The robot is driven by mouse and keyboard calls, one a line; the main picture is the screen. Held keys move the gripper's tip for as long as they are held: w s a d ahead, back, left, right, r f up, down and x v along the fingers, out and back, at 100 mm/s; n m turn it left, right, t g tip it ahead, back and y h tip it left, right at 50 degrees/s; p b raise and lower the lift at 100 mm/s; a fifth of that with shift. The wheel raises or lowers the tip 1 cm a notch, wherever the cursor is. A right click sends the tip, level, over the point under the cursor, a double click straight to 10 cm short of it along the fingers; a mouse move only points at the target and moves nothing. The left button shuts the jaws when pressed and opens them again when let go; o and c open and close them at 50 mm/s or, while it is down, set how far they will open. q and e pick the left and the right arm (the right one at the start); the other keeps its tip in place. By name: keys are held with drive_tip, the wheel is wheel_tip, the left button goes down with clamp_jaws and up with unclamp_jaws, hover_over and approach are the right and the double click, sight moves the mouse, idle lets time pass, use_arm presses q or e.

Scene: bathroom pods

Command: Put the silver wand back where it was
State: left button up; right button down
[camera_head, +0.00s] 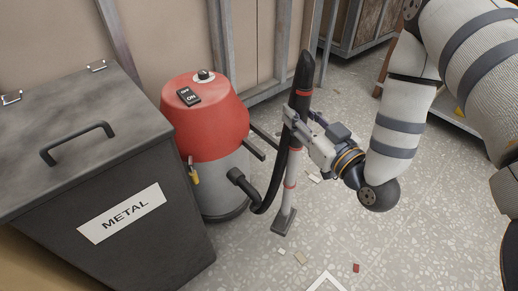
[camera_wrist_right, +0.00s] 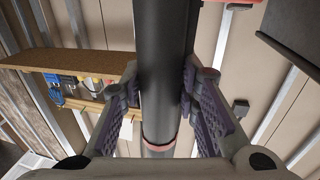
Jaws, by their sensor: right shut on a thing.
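The silver wand (camera_head: 291,172) stands nearly upright, slightly tilted, with a black upper part, red bands and a dark flat floor head at its foot. The black hose runs from it to the red and grey vacuum (camera_head: 212,130). My right gripper (camera_head: 296,118) is shut around the wand's black upper part. In the right wrist view the black shaft (camera_wrist_right: 165,65) runs between the fingers, with a red band below. The floor head is at or close to the floor; I cannot tell if it touches. My left gripper is not in view.
A dark lidded bin marked METAL (camera_head: 120,212) stands left of the vacuum. Small scraps (camera_head: 300,257) lie on the speckled floor (camera_head: 400,250), and a white-edged square (camera_head: 327,282) is at the bottom. The right wrist view shows a wooden shelf (camera_wrist_right: 70,62) with tools.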

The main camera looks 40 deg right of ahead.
use_arm(q)
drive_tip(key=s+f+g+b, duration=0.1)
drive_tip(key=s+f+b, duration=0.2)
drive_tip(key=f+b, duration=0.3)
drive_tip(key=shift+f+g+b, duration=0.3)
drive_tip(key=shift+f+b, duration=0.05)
drive_tip(key=shift+b, duration=0.8)
use_arm(e)
drive_tip(key=w+f, duration=1.2)
drive_tip(key=shift+w+d, duration=0.2)
drive_tip(key=shift+w, duration=0.2)
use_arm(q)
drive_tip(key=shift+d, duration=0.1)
use_arm(e)
drive_tip(key=shift+f, duration=0.1)
drive_tip(key=shift+f, duration=0.15)
drive_tip(key=c, duration=1.2)
unclamp_jaws()
drive_tip(key=shift+f, duration=0.1)
